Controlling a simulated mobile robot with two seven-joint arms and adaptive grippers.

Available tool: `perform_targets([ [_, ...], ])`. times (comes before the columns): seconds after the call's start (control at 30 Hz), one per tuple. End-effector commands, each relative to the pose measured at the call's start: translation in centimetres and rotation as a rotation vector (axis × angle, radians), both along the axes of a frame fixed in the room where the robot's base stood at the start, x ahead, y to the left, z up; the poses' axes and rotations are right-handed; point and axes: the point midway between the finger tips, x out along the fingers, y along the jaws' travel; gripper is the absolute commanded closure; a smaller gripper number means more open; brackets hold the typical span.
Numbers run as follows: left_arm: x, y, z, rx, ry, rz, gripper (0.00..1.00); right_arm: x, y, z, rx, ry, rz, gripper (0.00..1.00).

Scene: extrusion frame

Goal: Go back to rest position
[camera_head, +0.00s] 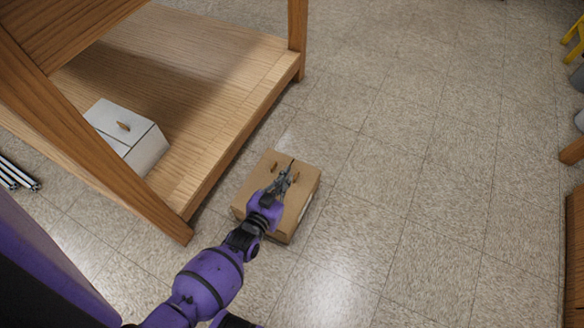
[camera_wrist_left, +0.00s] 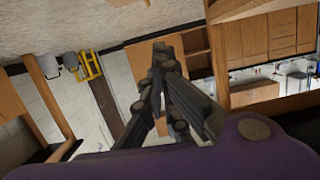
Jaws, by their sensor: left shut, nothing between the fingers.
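My left gripper (camera_head: 287,172) comes in from the lower left in the head view and appears over a brown cardboard box (camera_head: 257,178) on the floor. Its fingers are shut with nothing between them. I cannot tell from this view how high above the box it is. In the left wrist view the closed fingers (camera_wrist_left: 160,52) point toward distant wooden cabinets, and no box shows there. My right gripper is not in view.
A wooden shelf unit (camera_head: 222,95) stands at the upper left, with a white box (camera_head: 146,152) on its low board. Metal bars (camera_head: 18,174) lie at the far left. Wooden furniture (camera_head: 574,245) is at the right edge. The tiled floor (camera_head: 420,150) between is clear.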

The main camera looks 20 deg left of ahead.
Motion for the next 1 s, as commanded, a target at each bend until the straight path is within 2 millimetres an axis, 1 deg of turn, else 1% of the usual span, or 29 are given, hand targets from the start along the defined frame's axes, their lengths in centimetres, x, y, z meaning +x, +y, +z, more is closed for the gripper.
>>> perform_targets([
  [0.03, -0.9, 0.0, 0.5, 0.000, 0.000, 0.000, 1.00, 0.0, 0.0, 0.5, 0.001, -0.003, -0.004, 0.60],
  [0.1, -1.9, 0.0, 0.6, 0.000, 0.001, 0.000, 1.00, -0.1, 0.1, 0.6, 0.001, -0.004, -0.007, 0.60],
  [0.27, -3.0, 0.1, 0.8, 0.000, 0.000, 0.000, 1.00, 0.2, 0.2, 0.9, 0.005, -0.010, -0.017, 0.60],
  [0.53, -3.2, 0.1, 0.7, -0.002, 0.000, 0.000, 1.00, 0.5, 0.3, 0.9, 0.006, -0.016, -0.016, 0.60],
  [0.67, -3.3, -0.1, 0.0, -0.011, 0.042, -0.003, 1.00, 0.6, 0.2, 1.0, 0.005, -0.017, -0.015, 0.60],
  [0.77, -2.3, -1.3, 1.1, -0.021, 0.072, -0.027, 1.00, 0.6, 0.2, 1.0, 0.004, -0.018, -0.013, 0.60],
  [0.8, -2.7, -1.8, 1.4, -0.025, 0.097, -0.038, 1.00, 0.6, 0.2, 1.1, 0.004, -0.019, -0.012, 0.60],
  [0.87, -4.4, -2.2, 1.5, -0.025, 0.148, -0.052, 1.00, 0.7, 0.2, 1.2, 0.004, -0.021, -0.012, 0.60],
  [0.97, -8.6, -2.6, 1.6, -0.021, 0.246, -0.067, 1.00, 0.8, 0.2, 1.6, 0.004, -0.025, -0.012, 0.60],
  [1.0, -10.5, -2.6, 1.6, -0.018, 0.283, -0.069, 1.00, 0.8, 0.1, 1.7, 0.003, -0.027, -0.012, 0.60],
])
